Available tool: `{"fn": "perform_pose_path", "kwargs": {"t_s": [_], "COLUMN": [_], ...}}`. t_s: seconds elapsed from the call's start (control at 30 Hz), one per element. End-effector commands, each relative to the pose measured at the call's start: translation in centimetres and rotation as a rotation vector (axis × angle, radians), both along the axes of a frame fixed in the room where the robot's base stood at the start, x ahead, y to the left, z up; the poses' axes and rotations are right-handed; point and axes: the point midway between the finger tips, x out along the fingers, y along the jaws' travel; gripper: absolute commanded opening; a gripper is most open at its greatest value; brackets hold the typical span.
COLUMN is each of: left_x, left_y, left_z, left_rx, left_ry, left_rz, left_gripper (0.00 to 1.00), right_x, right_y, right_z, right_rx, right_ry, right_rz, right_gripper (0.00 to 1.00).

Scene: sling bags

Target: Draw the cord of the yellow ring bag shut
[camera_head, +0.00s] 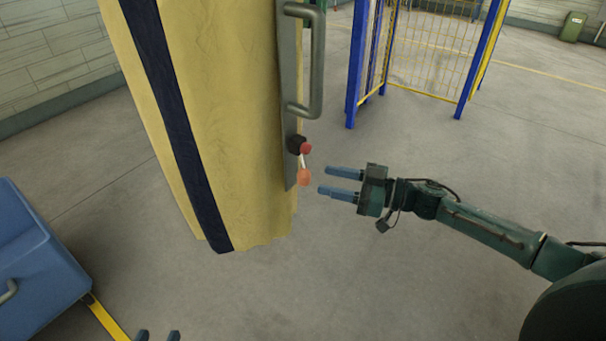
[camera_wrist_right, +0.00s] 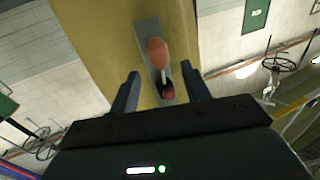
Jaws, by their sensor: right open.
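The large yellow bag (camera_head: 215,110) hangs or stands tall with a dark blue stripe; its top is out of view. On its right side a grey plate carries a dark block, a red ball (camera_head: 306,148) and an orange ball (camera_head: 304,177), joined by a short pale cord (camera_head: 302,161). My right gripper (camera_head: 323,180) is open and empty, just right of the orange ball and pointing at it. In the right wrist view, the orange ball (camera_wrist_right: 157,52) and red ball (camera_wrist_right: 168,94) appear between the spread fingers. My left gripper (camera_head: 158,336) shows only two separated fingertips at the bottom edge.
A grey handle (camera_head: 316,60) juts from the plate above the balls. A blue bin (camera_head: 35,260) stands at the lower left. A blue and yellow mesh fence (camera_head: 425,50) stands behind. The floor between is clear.

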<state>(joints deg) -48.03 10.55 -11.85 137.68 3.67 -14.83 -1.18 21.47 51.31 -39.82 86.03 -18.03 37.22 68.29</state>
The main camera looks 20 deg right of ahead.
Motion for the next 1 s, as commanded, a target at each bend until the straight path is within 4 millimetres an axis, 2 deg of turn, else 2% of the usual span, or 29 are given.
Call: {"fn": "perform_pose_path", "kwargs": {"t_s": [0.03,0.2,0.4,0.77,1.0], "left_x": [0.0,0.1,0.1,0.1,0.1], "left_y": [0.0,-0.1,-0.2,-0.2,-0.2], "left_z": [-0.1,-0.3,-0.5,-0.6,-0.6], "left_rx": [0.002,0.005,0.009,0.011,0.011], "left_ry": [0.0,0.0,0.001,0.004,0.004], "left_rz": [-0.002,-0.005,-0.007,-0.008,-0.008], "left_gripper": [0.36,0.36,0.36,0.36,0.36], "right_x": [0.7,2.4,3.6,3.8,3.8], "right_y": [1.0,3.6,5.3,5.6,5.6], "right_z": [0.1,0.0,0.0,0.0,0.0], "right_rx": [0.004,0.002,0.001,0.0,0.0], "right_ry": [-0.003,-0.003,-0.001,0.0,0.0], "right_rz": [0.002,0.001,0.0,-0.001,-0.001], "right_gripper": [0.47,0.47,0.47,0.47,0.27]}}
